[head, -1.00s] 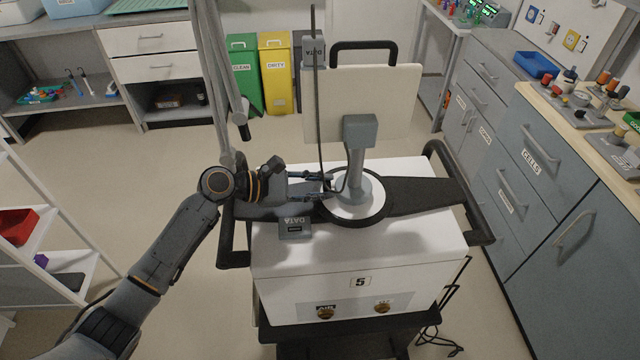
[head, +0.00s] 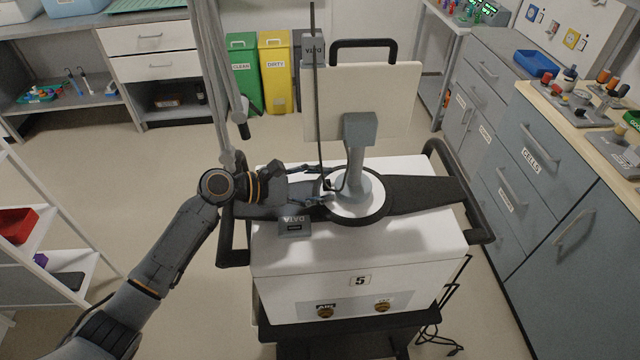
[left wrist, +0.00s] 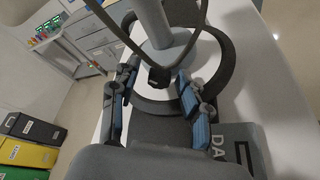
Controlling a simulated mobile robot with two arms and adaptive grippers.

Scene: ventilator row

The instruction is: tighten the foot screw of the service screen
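The service screen (head: 400,105) shows its pale back and black handle. Its grey post (head: 355,165) stands on a round white foot with a black ring (head: 372,218), on top of the cart (head: 420,245) marked 5. My left gripper (head: 322,185) reaches in low from the left at the foot. In the left wrist view its blue-padded fingers (left wrist: 158,88) are spread, one each side of a small black knob-like piece (left wrist: 158,76) with dark cable beside it. No finger contact with that piece is clear. I cannot tell whether it is the foot screw. My right gripper is out of view.
A grey DATA box (head: 293,230) lies on the cart just below my left gripper. Black side handles (head: 470,195) flank the cart. Grey hanging poles or tubes (head: 215,80) are close behind my left wrist.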

